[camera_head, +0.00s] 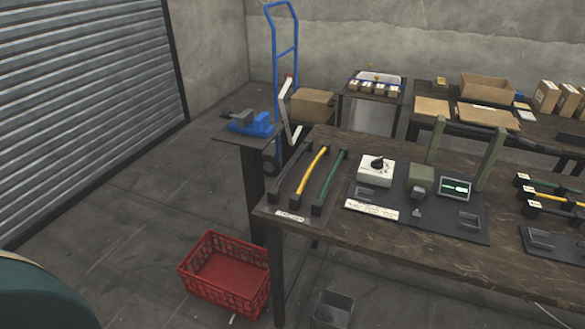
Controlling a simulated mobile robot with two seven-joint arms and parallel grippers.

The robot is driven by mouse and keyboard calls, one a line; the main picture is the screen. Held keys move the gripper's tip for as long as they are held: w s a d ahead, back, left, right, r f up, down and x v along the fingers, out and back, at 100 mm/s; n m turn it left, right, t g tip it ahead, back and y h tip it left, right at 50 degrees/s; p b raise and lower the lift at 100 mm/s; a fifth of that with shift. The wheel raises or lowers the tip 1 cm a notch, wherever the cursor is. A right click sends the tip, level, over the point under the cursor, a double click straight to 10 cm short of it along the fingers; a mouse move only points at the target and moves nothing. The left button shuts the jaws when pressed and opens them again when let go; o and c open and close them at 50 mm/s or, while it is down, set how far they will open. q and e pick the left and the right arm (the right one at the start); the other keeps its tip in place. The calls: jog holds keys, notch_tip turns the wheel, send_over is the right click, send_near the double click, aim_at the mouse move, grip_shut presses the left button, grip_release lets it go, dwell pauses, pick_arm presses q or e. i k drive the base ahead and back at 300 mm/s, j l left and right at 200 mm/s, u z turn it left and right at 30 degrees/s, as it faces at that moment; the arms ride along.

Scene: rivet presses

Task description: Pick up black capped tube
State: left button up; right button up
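A dark, likely black tube with end caps (289,172) lies leftmost in a row on a dark mat (296,207) at the left end of the wooden workbench. A yellow tube (312,172) and a green tube (333,176) with dark end caps lie beside it, apart from each other. A second set of capped tubes sits at the right edge, with a green one (555,187), a yellow one (565,198) and a dark one (550,208). Neither of my grippers is in view.
A white box with a black knob (376,171) and a green press fixture (421,180) stand mid-bench. A red crate (224,275) and a grey bin (333,309) are on the floor. A blue vise (252,124) is on a stand. Floor at left is clear.

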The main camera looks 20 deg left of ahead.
aim_at(273, 196)
jog(key=z, duration=3.45)
jog(key=u, duration=4.15)
jog(key=i+j, duration=0.25)
jog(key=j, duration=0.15)
